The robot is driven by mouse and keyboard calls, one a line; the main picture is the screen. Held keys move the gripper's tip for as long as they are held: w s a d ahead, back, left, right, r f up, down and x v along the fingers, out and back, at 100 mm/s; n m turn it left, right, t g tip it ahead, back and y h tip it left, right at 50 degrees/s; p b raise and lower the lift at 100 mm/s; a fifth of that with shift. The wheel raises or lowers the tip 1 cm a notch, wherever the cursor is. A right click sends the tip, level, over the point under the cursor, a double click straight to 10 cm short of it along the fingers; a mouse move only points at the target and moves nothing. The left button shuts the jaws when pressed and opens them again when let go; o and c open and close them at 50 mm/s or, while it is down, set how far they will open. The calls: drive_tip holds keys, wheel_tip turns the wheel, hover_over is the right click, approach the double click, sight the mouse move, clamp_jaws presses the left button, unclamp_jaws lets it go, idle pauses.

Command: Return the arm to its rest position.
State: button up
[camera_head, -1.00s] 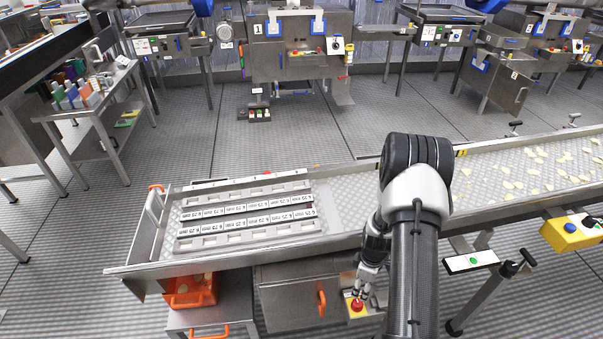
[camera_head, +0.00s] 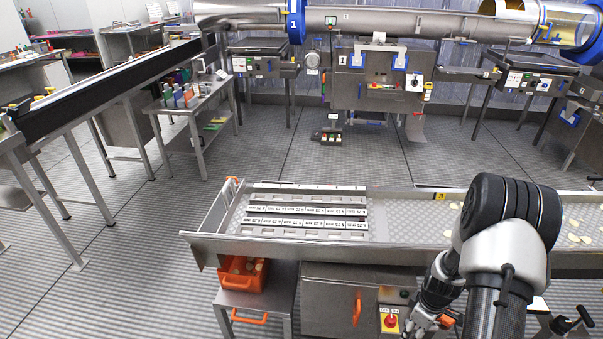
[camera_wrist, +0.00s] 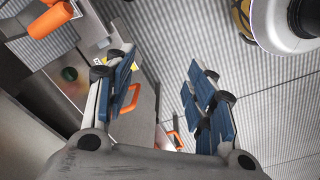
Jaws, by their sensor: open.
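My gripper (camera_head: 428,318) is in the lower right of the head view, beside the front of the metal cabinet under the trough. It sits to the right of a red rotary switch (camera_head: 390,320) on a yellow plate and looks apart from it. In the wrist view my gripper (camera_wrist: 163,92) has its two blue-padded fingers spread wide, with nothing between them. My arm stands bent, its dark elbow above the trough's right part.
A metal trough (camera_head: 215,240) with rows of labelled strips and pale slices spans the front. An orange bin (camera_head: 242,283) stands below it on the left. A cart (camera_head: 190,108) with colourful items stands behind. Open floor (camera_head: 330,162) lies beyond the trough.

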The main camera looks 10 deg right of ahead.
drive_tip(key=a+r+m+t, duration=0.1)
drive_tip(key=a+r, duration=0.3)
drive_tip(key=r, duration=0.5)
drive_tip(key=a+r+m, duration=0.1)
drive_tip(key=a+r, duration=0.3)
drive_tip(key=r, duration=0.6)
drive_tip(key=a+r+m+t, duration=0.1)
drive_tip(key=a+r, duration=0.3)
drive_tip(key=r, duration=0.5)
drive_tip(key=s+a+r+m+t, duration=0.1)
drive_tip(key=s+a+r+m, duration=0.1)
drive_tip(key=s+a+r, duration=0.3)
drive_tip(key=s+a+r+m+t, duration=0.1)
drive_tip(key=s+a+r, duration=0.4)
drive_tip(key=s, duration=0.7)
drive_tip(key=shift+a+r+m, duration=0.4)
drive_tip(key=shift+r+m, duration=0.35)
drive_tip(key=shift+m, duration=0.05)
